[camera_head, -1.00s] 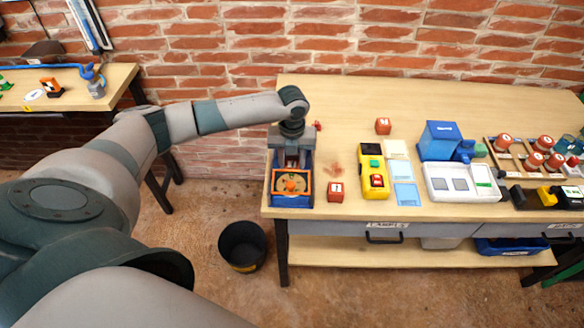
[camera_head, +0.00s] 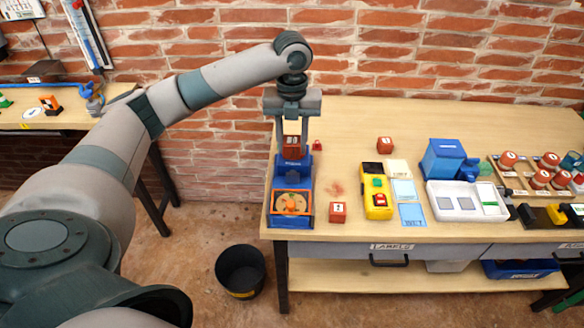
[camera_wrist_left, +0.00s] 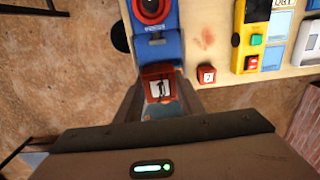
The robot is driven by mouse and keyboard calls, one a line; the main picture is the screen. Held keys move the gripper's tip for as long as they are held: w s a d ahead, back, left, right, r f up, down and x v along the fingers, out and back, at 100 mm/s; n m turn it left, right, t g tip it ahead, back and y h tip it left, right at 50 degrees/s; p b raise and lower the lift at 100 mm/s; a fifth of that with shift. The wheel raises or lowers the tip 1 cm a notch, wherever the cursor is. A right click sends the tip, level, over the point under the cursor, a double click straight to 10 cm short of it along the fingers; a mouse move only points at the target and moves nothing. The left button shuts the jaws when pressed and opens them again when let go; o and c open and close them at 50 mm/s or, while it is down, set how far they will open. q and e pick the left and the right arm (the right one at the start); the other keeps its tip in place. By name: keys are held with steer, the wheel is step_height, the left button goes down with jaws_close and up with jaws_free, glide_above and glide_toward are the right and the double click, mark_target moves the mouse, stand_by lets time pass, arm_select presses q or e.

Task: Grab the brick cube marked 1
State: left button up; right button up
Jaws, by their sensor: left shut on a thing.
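My left gripper (camera_head: 291,142) points down and is shut on a red-brown brick cube (camera_head: 291,147). It holds the cube above the blue device (camera_head: 278,190) with an orange-framed round dial, at the left end of the bench. In the left wrist view the cube (camera_wrist_left: 159,83) sits between the fingers, a pale label with a dark mark facing the camera; I cannot read the mark surely. A second brick cube (camera_head: 338,212) stands right of the device, and a third (camera_head: 385,143) stands farther back. My right gripper is not in view.
A yellow box with buttons (camera_head: 377,190), pale blue cards (camera_head: 411,215), a blue box (camera_head: 442,158) and a white tray (camera_head: 455,208) stand to the right. A black bin (camera_head: 241,271) is on the floor. The bench's back middle is clear.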

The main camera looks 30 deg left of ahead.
mark_target(292, 141)
arm_select(q)
step_height(292, 141, up, 12)
steer(key=shift+f+b, duration=0.25)
steer(key=shift+b, duration=0.2)
stand_by(0.4)
